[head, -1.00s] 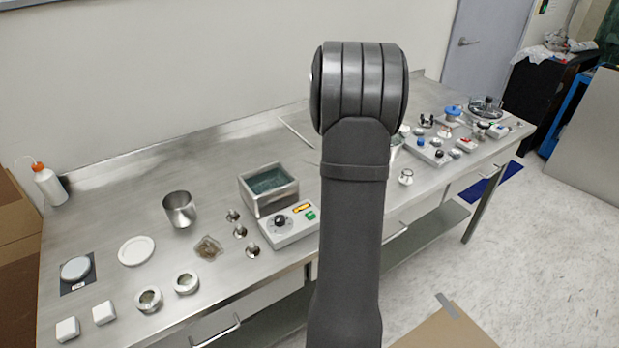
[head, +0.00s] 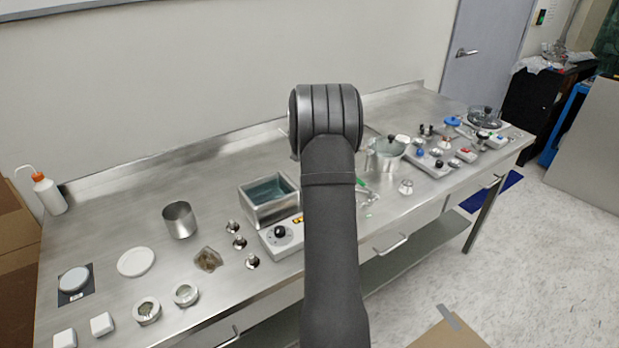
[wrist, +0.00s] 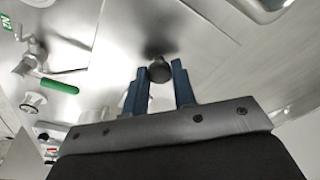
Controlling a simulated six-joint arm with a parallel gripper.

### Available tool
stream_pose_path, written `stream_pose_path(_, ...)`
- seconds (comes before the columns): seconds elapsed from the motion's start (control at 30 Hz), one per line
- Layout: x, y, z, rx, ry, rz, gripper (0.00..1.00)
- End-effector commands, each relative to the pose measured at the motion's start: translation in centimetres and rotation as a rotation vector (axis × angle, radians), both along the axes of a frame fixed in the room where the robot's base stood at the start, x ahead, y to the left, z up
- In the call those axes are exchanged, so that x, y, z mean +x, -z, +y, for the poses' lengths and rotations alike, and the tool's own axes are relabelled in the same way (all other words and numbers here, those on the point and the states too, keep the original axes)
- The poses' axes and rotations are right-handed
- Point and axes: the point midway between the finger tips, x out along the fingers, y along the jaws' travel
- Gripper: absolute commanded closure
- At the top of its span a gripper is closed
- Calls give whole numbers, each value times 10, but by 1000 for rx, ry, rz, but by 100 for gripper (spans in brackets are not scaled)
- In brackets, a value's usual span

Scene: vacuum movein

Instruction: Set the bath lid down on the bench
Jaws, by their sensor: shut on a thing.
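My gripper (wrist: 160,67) shows in the wrist view with its two blue fingers on either side of a dark round knob (wrist: 160,73). The knob stands on a flat steel plate, the bath lid (wrist: 118,45), whose straight edges show at left and right. The gripper is shut on this knob. In the head view my arm hides the gripper and the lid. How far the lid is from the bench (head: 110,215) cannot be told.
A green-handled metal fitting (head: 361,183) lies just right of my arm, with a steel pot (head: 387,166) behind it. A steel beaker (head: 180,221), small knobbed pieces (head: 234,227) and a white dish (head: 136,262) stand left. Bare bench lies behind the bath.

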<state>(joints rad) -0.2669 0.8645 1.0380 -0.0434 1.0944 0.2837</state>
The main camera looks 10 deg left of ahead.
Motion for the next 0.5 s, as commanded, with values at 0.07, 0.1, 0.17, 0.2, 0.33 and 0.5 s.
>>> stream_pose_path(0.07,2,4,6,0,0,0,100)
stream_pose_path(0.1,2,5,7,0,0,0,100)
stream_pose_path(0.17,2,8,8,-1,0,1,100)
stream_pose_path(0.2,2,11,8,-1,0,1,100)
stream_pose_path(0.33,2,29,8,-1,0,1,100)
stream_pose_path(0.5,2,45,8,0,0,-3,100)
